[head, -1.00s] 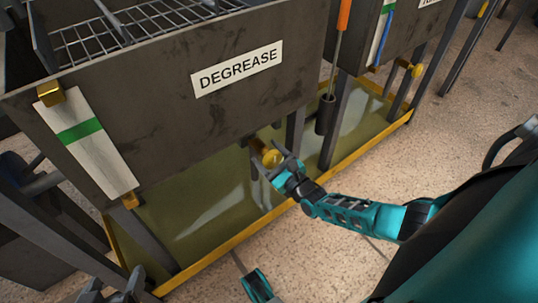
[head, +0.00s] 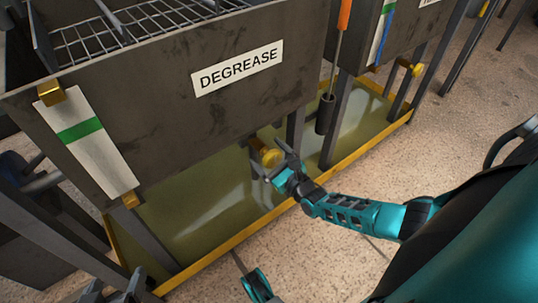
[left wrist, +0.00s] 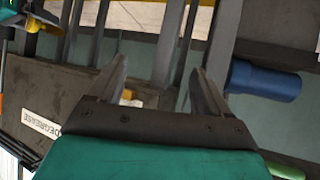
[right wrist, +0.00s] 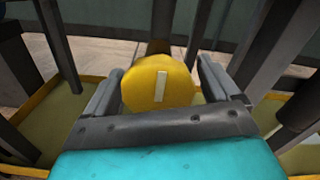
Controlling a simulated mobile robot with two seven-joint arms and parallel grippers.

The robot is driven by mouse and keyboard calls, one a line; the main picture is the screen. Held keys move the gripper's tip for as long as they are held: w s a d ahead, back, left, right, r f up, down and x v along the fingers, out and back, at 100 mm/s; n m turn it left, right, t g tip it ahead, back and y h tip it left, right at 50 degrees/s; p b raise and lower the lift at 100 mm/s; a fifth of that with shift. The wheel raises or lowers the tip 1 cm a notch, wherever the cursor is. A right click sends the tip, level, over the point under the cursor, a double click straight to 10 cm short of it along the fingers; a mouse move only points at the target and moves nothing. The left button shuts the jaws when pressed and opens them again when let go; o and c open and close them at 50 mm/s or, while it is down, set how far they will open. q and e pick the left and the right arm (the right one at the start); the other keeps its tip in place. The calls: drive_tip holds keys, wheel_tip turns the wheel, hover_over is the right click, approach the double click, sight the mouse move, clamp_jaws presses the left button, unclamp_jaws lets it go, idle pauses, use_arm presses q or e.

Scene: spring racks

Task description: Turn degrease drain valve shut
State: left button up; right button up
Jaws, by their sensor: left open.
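The degrease drain valve's round yellow knob (head: 271,157) is below the tank marked DEGREASE (head: 150,100). In the right wrist view, the knob (right wrist: 150,85) faces me with a white bar that stands nearly upright. My right gripper (head: 281,161) is just in front of the knob. In the right wrist view its fingers (right wrist: 162,90) are apart, one on each side of the knob, with a gap at the right. My left gripper (head: 113,288) is at the bottom left, away from the valve, and its fingers (left wrist: 158,85) are open and empty.
A yellow-rimmed drip tray (head: 230,237) with murky liquid lies below the tanks. Grey legs (head: 340,125) stand near the valve. A dark cylinder with an orange handle (head: 326,112) hangs to the right. A blue cylinder (left wrist: 262,81) shows in the left wrist view.

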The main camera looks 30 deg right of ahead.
drive_tip(key=shift+s, duration=0.3)
use_arm(q)
drive_tip(key=a+r+p, duration=0.1)
drive_tip(key=p, duration=0.1)
drive_tip(key=shift+r+p, duration=0.15)
drive_tip(key=shift+p, duration=0.25)
use_arm(e)
drive_tip(key=s+d, duration=0.1)
drive_tip(key=s, duration=1.1)
drive_tip(key=shift+s, duration=0.15)
use_arm(q)
drive_tip(key=shift+s+d, duration=0.1)
